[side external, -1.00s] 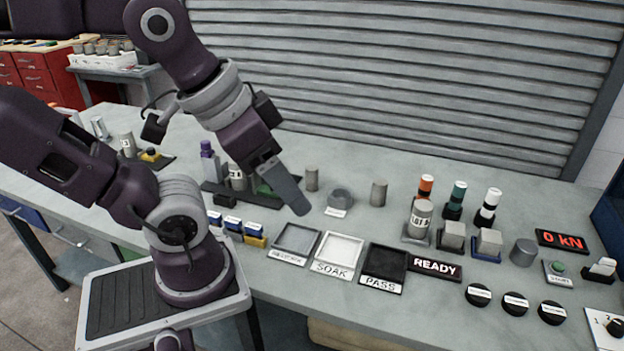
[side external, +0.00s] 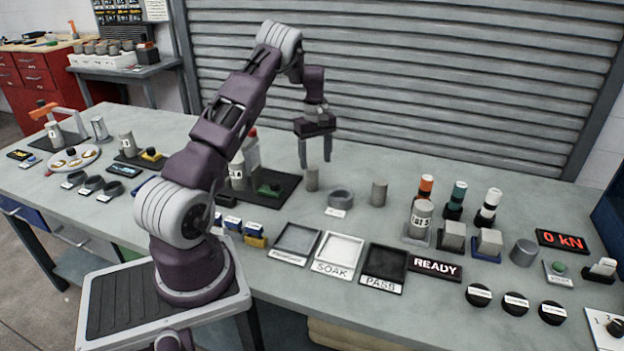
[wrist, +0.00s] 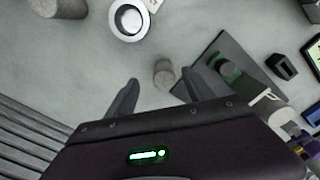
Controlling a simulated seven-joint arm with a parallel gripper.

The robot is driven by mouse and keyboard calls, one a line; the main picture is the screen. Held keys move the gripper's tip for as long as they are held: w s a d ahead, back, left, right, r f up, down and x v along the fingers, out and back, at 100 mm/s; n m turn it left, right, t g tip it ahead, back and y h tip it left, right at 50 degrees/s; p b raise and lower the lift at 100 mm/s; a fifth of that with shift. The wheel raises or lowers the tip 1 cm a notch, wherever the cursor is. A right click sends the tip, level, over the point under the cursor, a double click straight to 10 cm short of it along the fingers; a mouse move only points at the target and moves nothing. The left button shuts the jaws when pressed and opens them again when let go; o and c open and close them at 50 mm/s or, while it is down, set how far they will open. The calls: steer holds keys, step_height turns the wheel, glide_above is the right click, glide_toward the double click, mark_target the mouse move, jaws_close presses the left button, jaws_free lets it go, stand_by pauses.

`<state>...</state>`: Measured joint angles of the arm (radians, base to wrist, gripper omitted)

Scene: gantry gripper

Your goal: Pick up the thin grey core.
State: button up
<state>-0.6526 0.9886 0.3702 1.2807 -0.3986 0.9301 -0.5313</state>
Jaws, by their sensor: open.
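A slim grey core (side external: 312,180) stands upright on the bench, left of the grey ring. In the wrist view the core (wrist: 163,75) shows between my two fingertips and beyond them. A wider grey core (side external: 379,193) stands to the right of the ring, and its edge shows in the wrist view (wrist: 62,8). My gripper (side external: 315,162) points down, open and empty, with its fingertips close above or behind the slim core; the exact gap is hard to tell. Both fingers show in the wrist view (wrist: 160,88).
A grey ring (side external: 340,197) with a label lies right of the slim core. A dark mat (side external: 285,186) holding a green part lies to its left. Trays (side external: 296,240) line the front, the pass tray (side external: 385,262) among them. A ribbed shutter (side external: 420,80) stands behind the bench.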

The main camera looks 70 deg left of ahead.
mark_target(312, 179)
steer(key=f, duration=0.3)
steer(key=a+f, duration=0.1)
steer(key=f, duration=0.5)
steer(key=shift+s+a, duration=0.2)
steer(key=shift+s, duration=0.05)
steer(key=shift+r, duration=0.1)
jaws_close()
